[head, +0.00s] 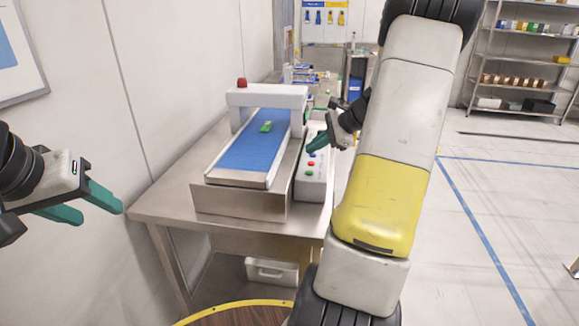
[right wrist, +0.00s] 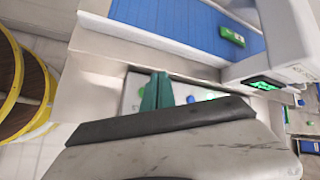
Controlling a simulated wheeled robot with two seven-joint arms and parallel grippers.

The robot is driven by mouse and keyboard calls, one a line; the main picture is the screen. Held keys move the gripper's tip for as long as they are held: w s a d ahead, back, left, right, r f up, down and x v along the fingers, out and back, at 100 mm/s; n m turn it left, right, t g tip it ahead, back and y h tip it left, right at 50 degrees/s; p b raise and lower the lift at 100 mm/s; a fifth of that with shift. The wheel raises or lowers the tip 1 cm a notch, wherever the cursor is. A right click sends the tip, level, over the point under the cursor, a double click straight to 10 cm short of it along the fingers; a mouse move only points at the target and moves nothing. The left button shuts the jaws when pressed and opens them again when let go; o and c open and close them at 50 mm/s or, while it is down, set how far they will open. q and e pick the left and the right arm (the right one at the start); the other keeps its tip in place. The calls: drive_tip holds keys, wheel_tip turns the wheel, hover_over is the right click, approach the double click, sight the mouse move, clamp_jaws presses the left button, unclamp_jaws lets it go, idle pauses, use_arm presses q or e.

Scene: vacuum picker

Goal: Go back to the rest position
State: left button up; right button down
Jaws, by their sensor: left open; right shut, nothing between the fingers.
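My left gripper (head: 92,204) is at the left edge of the head view, open and empty, with its teal fingers pointing right beside the wall. My right arm crosses the middle of the head view. My right gripper (head: 318,143) is shut and empty above the control panel (head: 312,178) at the right side of the conveyor. In the right wrist view its teal fingers (right wrist: 157,92) are together in front of the panel, partly hiding it. A green item (head: 266,127) lies on the blue conveyor belt (head: 246,150); it also shows in the right wrist view (right wrist: 232,36).
The conveyor stands on a metal table (head: 165,200) against the left wall, with a white arch (head: 265,97) and a red beacon on it. A yellow-rimmed round wooden surface (head: 238,316) is at the bottom. Shelves (head: 525,60) stand far right. Open floor (head: 480,230) lies to the right.

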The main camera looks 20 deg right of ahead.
drive_tip(key=s+a+r+n+g+h, duration=0.1)
drive_tip(key=s+a+r+n, duration=0.4)
drive_tip(key=s+a+n, duration=0.4)
drive_tip(key=s+a+r+n+g+h, duration=0.1)
drive_tip(key=s+a+r+n, duration=0.45)
drive_tip(key=a, duration=0.55)
drive_tip(key=s+a+n+t+h, duration=0.1)
drive_tip(key=s+n, duration=0.4)
drive_tip(key=s, duration=0.5)
drive_tip(key=shift+s+a+h, duration=0.2)
drive_tip(key=shift+a+h, duration=0.2)
drive_tip(key=shift+a, duration=0.3)
drive_tip(key=shift+r, duration=0.1)
